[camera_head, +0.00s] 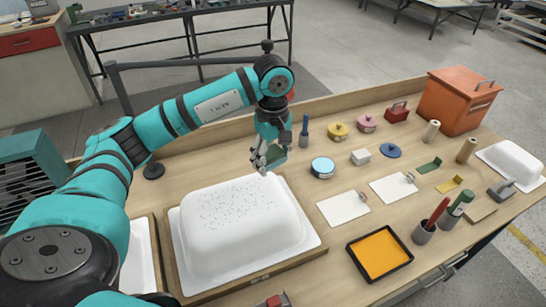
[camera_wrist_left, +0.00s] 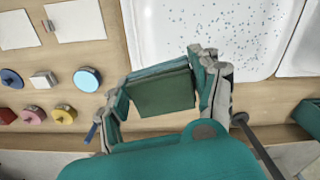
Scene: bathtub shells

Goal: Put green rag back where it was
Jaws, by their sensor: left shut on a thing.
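The green rag (camera_wrist_left: 162,92) is a folded, flat dark-green square, held between the fingers of my left gripper (camera_wrist_left: 163,78) in the left wrist view. In the head view my left gripper (camera_head: 267,160) points down, just behind the large white tub shell (camera_head: 240,215), with a bit of the green rag (camera_head: 275,155) showing between its fingers. It appears to be above the bench; the exact height cannot be told. The shell has dark specks on top and also shows in the left wrist view (camera_wrist_left: 190,30). My right gripper is not in view.
Right of the gripper are a blue-lidded tin (camera_head: 322,168), a white block (camera_head: 360,157) and a blue bottle-like tool (camera_head: 304,132). White sheets (camera_head: 343,207) and an orange tray (camera_head: 380,254) lie nearer the front. An orange box (camera_head: 455,102) stands at the back right.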

